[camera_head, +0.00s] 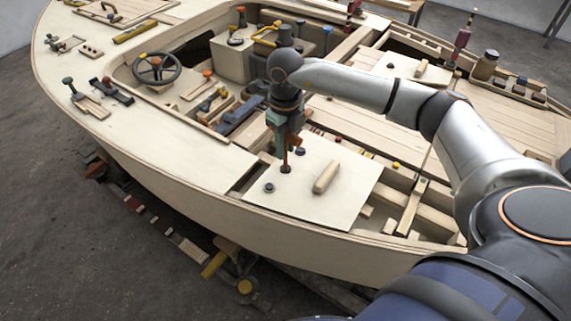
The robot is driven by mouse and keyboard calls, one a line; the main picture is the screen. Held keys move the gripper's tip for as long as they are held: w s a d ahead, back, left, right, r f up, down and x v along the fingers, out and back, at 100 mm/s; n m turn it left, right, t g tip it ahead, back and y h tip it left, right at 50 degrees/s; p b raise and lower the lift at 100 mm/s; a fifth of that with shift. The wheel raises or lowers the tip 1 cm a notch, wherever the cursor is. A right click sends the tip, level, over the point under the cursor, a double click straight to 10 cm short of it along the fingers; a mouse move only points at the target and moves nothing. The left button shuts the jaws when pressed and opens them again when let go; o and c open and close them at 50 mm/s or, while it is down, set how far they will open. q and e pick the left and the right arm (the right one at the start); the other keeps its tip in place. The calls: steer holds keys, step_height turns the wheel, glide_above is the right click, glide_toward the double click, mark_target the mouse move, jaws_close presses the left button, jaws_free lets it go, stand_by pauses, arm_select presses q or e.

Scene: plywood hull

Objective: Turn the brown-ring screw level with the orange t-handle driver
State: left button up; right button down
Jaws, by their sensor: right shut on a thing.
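My right gripper (287,135) points down above a pale plywood panel (318,196) near the hull's front edge. It is shut on the orange t-handle driver (285,155), whose orange-brown shaft shows below the fingers. The driver looks upright. Its tip is at a small dark brown screw spot (285,169) on the panel; whether it is seated in the head I cannot tell. The ring there is too small to make out. Two other dark screw heads show, one in front (269,188) and one behind (300,151). My left gripper is out of view.
A wooden handle block (326,177) stands on the panel just right of the driver. Open hull bays with slats (411,206) lie to the right. A steering wheel (156,68) and loose tools (112,90) are on the left. The panel's front right is clear.

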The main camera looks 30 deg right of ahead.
steer(key=shift+m, duration=0.7)
steer(key=shift+r+p, duration=0.45)
steer(key=shift+r, duration=0.05)
